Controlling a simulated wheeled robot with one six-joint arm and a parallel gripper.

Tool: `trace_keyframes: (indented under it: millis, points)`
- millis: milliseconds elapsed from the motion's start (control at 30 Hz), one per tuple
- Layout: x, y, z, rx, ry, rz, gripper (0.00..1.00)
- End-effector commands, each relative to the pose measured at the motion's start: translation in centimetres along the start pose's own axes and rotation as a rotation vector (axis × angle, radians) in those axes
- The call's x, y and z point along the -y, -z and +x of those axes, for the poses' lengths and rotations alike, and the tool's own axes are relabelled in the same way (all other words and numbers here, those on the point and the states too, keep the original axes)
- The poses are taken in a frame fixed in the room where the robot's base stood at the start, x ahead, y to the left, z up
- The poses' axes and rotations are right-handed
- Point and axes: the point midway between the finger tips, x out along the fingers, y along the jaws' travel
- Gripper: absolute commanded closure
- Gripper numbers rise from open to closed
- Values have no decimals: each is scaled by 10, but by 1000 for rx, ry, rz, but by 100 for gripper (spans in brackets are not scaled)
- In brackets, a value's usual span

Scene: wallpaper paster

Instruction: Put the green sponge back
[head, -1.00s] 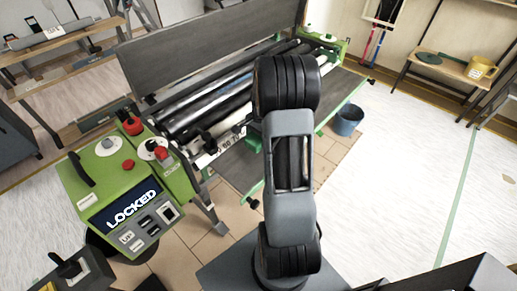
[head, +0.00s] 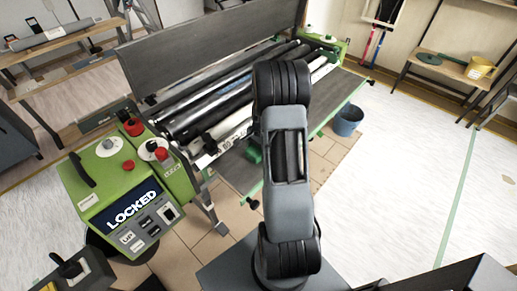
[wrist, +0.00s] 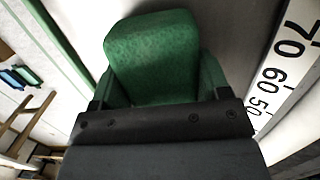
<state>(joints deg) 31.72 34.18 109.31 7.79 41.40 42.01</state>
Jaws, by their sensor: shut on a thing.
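The green sponge (wrist: 152,58) fills the upper middle of the wrist view, with the dark body of my gripper (wrist: 160,98) just below it. My gripper is shut on the sponge, and green shows out to both sides between its jaws. In the head view a small green block that looks like the sponge (head: 254,152) shows just left of my arm, over the machine's front board. My gripper itself is hidden behind my arm there.
The pasting machine's rollers (head: 225,100) and number scale (head: 232,138) lie beside the sponge. The scale also shows at right in the wrist view (wrist: 282,65). A green control box (head: 115,185) reads LOCKED. A blue bucket (head: 347,121) stands right on the floor. A shelf (head: 452,68) is farther right.

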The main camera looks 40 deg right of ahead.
Motion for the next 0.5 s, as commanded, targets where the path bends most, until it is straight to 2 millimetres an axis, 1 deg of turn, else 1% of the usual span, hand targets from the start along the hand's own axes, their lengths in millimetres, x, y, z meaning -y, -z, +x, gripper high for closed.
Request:
trace_keyframes:
  millis: [33,67,100,300,500]
  points:
    - [0,0,3,0,0,0,55]
    - [0,0,2,0,0,0,28]
    - [0,0,1,0,0,0,24]
    - [0,0,1,0,0,0,5]
    - [0,0,1,0,0,0,5]
